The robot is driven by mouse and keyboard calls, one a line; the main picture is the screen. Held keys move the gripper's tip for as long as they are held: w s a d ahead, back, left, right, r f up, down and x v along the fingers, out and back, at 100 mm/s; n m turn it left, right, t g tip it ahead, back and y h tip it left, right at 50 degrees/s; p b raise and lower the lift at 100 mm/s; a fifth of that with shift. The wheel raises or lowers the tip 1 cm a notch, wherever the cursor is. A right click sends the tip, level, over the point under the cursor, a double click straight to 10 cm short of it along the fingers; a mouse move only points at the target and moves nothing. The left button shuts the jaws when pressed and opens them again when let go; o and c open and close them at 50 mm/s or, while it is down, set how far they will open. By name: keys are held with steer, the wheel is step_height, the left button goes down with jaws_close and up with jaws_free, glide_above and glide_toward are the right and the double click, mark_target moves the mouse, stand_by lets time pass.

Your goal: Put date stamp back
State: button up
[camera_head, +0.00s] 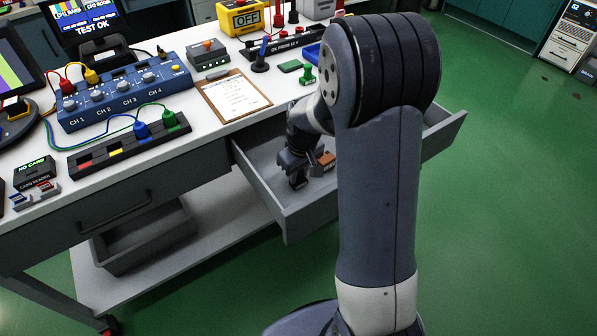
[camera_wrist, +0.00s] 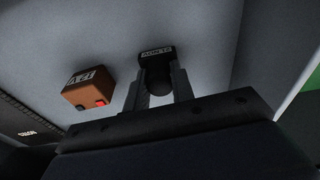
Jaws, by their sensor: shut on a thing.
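My gripper (camera_head: 299,176) reaches down into the open drawer (camera_head: 268,201) under the bench. In the wrist view my gripper (camera_wrist: 158,85) is shut on a small black stamp (camera_wrist: 156,53) with a pale label on its edge, which looks like the date stamp. The stamp is close to the drawer floor; I cannot tell whether it touches. Its lower part is partly hidden by the fingers. In the head view the stamp is not clearly distinguishable from the gripper.
A brown block marked 12V (camera_wrist: 90,88) lies left of the stamp in the drawer. A dark labelled item (camera_wrist: 25,130) is at the far left there. On the bench are a clipboard (camera_head: 233,97), a green stamp (camera_head: 307,74) and a dark green pad (camera_head: 290,66).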

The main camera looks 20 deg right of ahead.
mark_target(302, 187)
steer(key=o, duration=0.8)
steer(key=shift+f, duration=0.1)
step_height(302, 187, up, 12)
steer(key=s+p, duration=0.1)
steer(key=p, duration=0.1)
steer(key=shift+s+d, duration=0.2)
steer(key=shift+d, duration=0.1)
